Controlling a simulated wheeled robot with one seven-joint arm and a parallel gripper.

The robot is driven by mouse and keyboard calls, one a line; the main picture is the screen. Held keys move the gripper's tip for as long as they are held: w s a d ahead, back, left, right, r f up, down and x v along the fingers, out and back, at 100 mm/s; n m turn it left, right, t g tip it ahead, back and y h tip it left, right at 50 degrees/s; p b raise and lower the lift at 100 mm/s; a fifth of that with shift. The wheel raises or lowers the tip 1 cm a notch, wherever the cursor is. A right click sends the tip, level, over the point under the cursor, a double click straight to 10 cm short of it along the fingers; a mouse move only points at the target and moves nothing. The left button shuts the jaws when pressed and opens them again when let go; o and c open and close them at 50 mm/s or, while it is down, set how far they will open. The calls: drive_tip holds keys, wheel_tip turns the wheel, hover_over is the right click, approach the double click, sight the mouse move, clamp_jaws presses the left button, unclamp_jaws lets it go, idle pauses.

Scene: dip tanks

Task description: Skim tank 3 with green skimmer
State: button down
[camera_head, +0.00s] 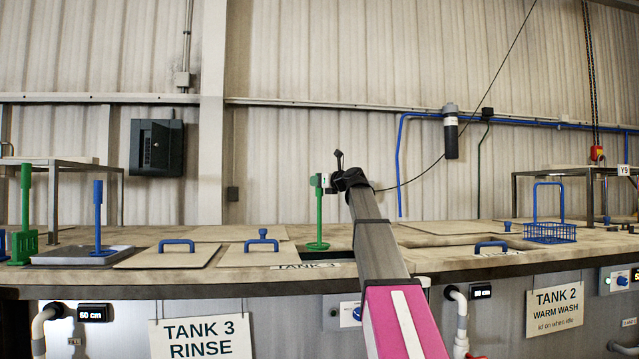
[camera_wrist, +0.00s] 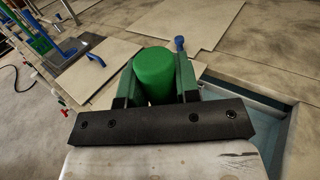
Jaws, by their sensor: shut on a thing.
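My gripper (camera_head: 321,182) is shut on the green skimmer (camera_head: 319,215), near the top of its handle. The skimmer hangs upright with its flat round foot low, beside the dark opening of tank 3 (camera_head: 342,255). I cannot tell whether the foot is over the opening or its rim. In the wrist view the fingers (camera_wrist: 157,88) flank the green handle top (camera_wrist: 155,70), which hides the foot. Bluish tank water (camera_wrist: 240,118) shows in the opening at right. The sign "TANK 3 RINSE" (camera_head: 204,338) hangs on the front.
Lids with blue handles (camera_head: 215,258) (camera_head: 145,260) lie left of the opening. Further left, a blue skimmer (camera_head: 97,222) stands on a tray (camera_head: 65,257), and another green tool (camera_head: 26,200) stands by a green holder. A blue basket (camera_head: 550,233) sits at right, beyond another lid (camera_head: 475,255).

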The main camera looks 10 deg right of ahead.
drive_tip(key=shift+f, duration=1.25)
wheel_tip(320, 180, down, 14)
drive_tip(key=shift+w+f, duration=0.1)
drive_tip(key=shift+f, duration=0.05)
